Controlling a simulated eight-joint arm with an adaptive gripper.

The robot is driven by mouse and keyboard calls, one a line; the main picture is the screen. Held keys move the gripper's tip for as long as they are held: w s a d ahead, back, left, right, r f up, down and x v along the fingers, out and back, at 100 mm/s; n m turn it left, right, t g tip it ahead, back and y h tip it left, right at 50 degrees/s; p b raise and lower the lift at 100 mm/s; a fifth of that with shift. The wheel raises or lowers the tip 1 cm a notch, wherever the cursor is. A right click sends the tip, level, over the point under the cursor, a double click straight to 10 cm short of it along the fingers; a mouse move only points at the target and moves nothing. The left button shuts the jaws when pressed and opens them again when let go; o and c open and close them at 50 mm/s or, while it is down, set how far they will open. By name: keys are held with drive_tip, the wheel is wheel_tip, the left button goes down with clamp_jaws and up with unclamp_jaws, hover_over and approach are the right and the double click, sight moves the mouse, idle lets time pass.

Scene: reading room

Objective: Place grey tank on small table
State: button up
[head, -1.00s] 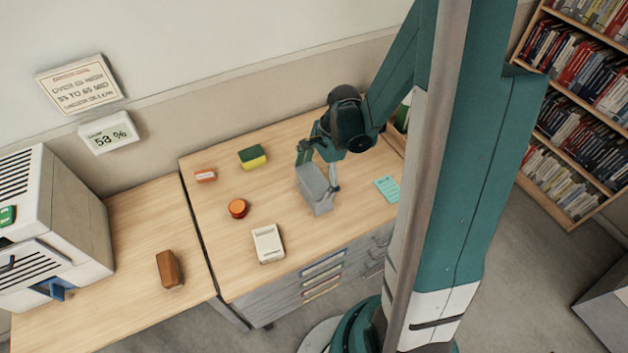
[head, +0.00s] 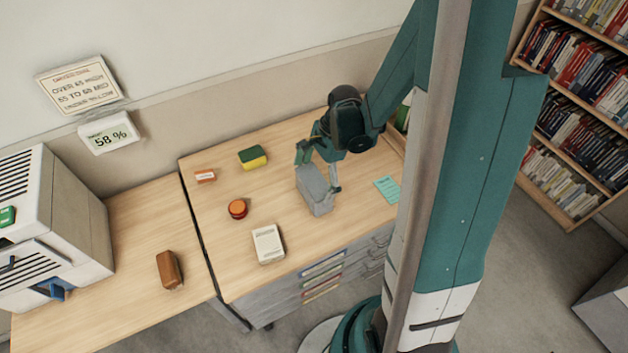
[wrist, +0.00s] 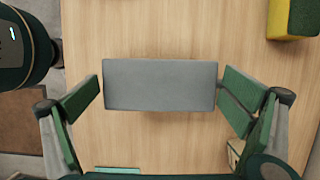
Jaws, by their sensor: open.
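The grey tank (head: 314,189) is a plain grey box on the wooden desk, near the desk's right part. In the wrist view the tank (wrist: 160,85) lies between the two fingers of my gripper (wrist: 160,92). The fingers are open, with a narrow gap at each end of the tank. In the head view my gripper (head: 319,170) is low over the tank with a finger on either side. I cannot tell which surface is the small table.
A brown brush (head: 169,270) and a large grey machine (head: 50,225) stand left.

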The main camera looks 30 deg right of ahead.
drive_tip(key=p+v, duration=0.1)
drive_tip(key=v, duration=1.1)
idle(0.7)
drive_tip(key=s+a+r+n+t+h, duration=0.1)
drive_tip(key=s+a+r+n+t, duration=0.2)
drive_tip(key=s+a+r+n, duration=0.2)
drive_tip(key=s+a+r+n+t+h, duration=0.2)
drive_tip(key=s+a+r+n+t, duration=0.2)
drive_tip(key=r+n, duration=0.8)
drive_tip(key=shift+s+a+n, duration=0.4)
drive_tip(key=shift+a+n, duration=0.1)
drive_tip(key=shift+a, duration=0.75)
